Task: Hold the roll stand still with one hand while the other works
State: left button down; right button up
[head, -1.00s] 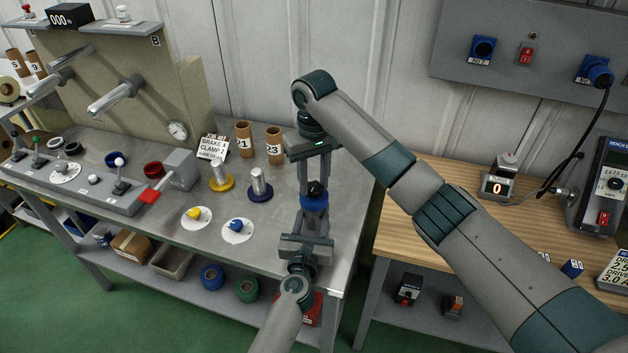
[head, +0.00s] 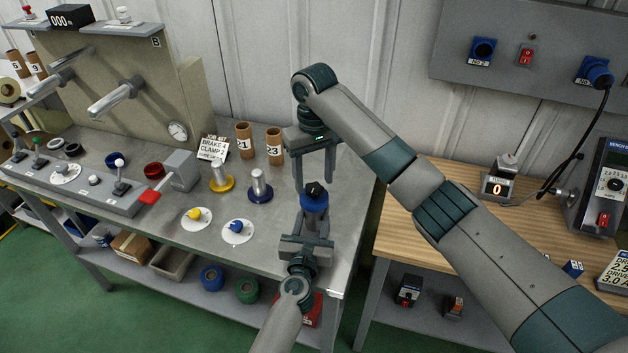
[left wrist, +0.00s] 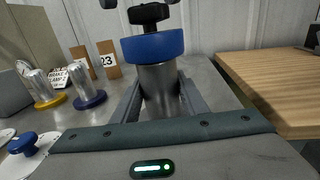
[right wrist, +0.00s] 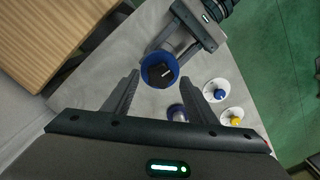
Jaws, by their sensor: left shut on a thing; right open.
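The roll stand is a metal cylinder (left wrist: 160,88) with a blue collar (head: 314,203) and a black knob (head: 314,188) on top. It stands upright near the right end of the grey bench. My left gripper (head: 311,226) is shut around the cylinder below the collar. In the left wrist view, its fingers flank the metal body. My right gripper (head: 314,180) is open and empty, pointing down, with its fingers apart beside and above the knob. In the right wrist view, the collar (right wrist: 148,82) and knob (right wrist: 161,72) show between the fingertips, with clear gaps.
Two metal posts on yellow (head: 220,183) and purple (head: 260,193) bases stand left of the stand. Card tubes (head: 244,141) and a sign (head: 213,148) are behind them. Dials (head: 238,231) lie in front. A wooden table (head: 430,230) is to the right.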

aim_at(314, 187)
notch_tip(314, 187, up, 10)
jog(key=shift+r, duration=0.2)
dwell(0.5)
pick_arm(q)
jog(key=c, duration=1)
grip_release()
jog(key=shift+s, duration=0.1)
jog(key=s, duration=0.4)
jog(key=s+a, duration=0.1)
jog(key=s, duration=0.6)
jog(key=shift+s+a, duration=0.35)
jog(key=shift+a, duration=0.05)
jog(key=shift+r, duration=0.1)
pick_arm(e)
jog(key=shift+r, duration=0.1)
